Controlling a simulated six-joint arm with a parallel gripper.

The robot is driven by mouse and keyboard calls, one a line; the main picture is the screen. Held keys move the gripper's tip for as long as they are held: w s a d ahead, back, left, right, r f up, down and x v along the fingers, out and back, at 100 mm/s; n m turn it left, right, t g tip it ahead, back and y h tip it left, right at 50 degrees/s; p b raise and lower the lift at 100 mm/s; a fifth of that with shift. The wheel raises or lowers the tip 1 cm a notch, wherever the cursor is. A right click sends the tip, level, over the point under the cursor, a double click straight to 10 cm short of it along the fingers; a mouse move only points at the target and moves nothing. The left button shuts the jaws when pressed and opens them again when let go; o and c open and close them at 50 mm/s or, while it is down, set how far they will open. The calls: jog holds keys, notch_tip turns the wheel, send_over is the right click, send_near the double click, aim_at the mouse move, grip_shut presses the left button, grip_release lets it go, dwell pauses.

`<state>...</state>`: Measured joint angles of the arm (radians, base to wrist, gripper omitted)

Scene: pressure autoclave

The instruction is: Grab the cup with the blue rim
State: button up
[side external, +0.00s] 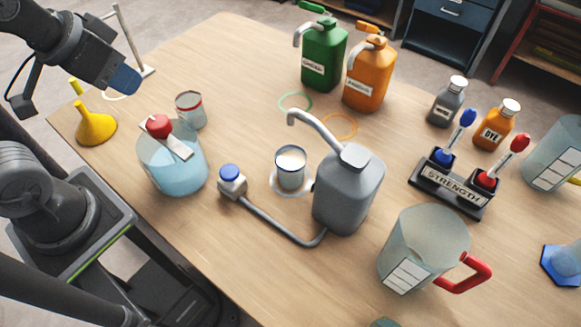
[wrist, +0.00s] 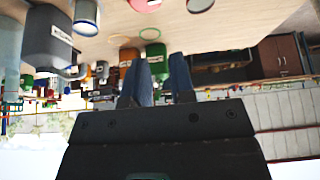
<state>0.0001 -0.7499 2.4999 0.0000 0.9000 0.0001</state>
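The cup with the blue rim stands upright under the grey dispenser's spout in the side view (side external: 290,170); its rim looks dark there. The wrist view is upside down and shows this cup at the upper left (wrist: 87,14), with its blue rim visible. A second cup, with a red rim (side external: 190,110), stands farther left, behind the water container. My gripper (side external: 125,80) is high at the upper left of the side view, well away from both cups. In the wrist view its two blue fingertips (wrist: 161,78) are apart with nothing between them.
The grey dispenser (side external: 348,190) stands right beside the blue-rimmed cup, its spout arching overhead. A blue-capped pump (side external: 232,181) and tube lie in front. A water container with a red knob (side external: 173,165) and a yellow funnel (side external: 96,126) are at left. A large jug (side external: 424,248) is at right.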

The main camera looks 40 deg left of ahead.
jog(key=o, duration=1.2)
jog(key=w+d+f+m+g+h, duration=0.35)
jog(key=w+d+m, duration=0.35)
jog(key=m, duration=0.3)
jog(key=m+g+h, duration=0.2)
jog(key=m+h, duration=0.1)
jog(key=m, duration=0.5)
send_near(300, 180)
jog(key=shift+w+a+x, duration=0.15)
jog(key=shift+x, duration=1.4)
jog(key=shift+w+a+x, duration=0.1)
jog(key=shift+x, duration=1.45)
